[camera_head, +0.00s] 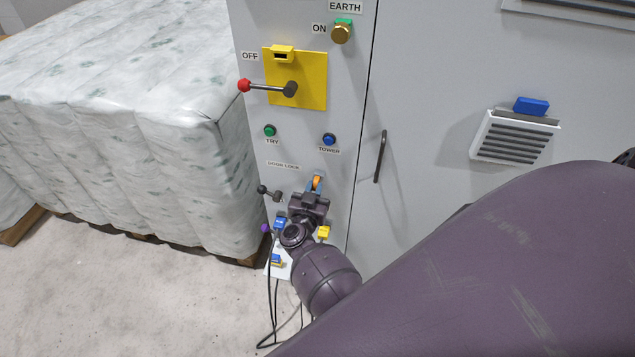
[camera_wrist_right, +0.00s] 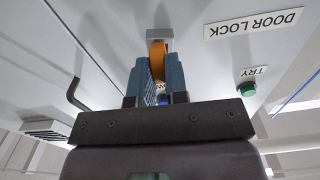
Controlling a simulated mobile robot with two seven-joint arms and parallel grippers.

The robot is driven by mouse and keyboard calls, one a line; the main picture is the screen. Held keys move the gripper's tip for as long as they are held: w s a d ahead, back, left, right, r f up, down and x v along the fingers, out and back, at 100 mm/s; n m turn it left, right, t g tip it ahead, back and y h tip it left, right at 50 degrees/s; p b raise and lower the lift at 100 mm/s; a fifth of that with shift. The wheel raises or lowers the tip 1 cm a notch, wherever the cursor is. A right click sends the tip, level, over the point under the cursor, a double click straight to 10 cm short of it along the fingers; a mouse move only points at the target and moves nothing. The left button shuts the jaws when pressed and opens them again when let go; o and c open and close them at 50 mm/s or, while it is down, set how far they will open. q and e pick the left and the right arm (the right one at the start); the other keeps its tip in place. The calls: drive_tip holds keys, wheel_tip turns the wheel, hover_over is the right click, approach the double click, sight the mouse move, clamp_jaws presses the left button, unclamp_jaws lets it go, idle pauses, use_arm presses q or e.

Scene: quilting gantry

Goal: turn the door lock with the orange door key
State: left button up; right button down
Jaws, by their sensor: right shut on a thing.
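The orange door key (camera_head: 317,182) is between the fingers of my right gripper (camera_head: 313,191), at the lower part of the grey cabinet front. In the right wrist view the key (camera_wrist_right: 157,56) stands between the two blue-grey fingers (camera_wrist_right: 158,84), which are shut on it. The key's far end meets a grey metal piece (camera_wrist_right: 158,33) on the panel, seemingly the door lock. How deep it sits I cannot tell. The DOOR LOCK label (camera_head: 283,165) is just up and left of the gripper. My left gripper is not in view.
A dark lever (camera_head: 269,192) sits left of the gripper. The TRY button (camera_head: 270,131), TOWER button (camera_head: 329,139) and red-knobbed switch handle (camera_head: 266,87) are above. A door handle (camera_head: 380,157) is right. A wrapped stack (camera_head: 150,110) stands left, and cables (camera_head: 272,310) hang below.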

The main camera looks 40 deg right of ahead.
drive_tip(key=shift+n, duration=0.5)
drive_tip(key=c, duration=1.1)
unclamp_jaws()
drive_tip(key=shift+o, duration=0.2)
drive_tip(key=shift+w, duration=0.1)
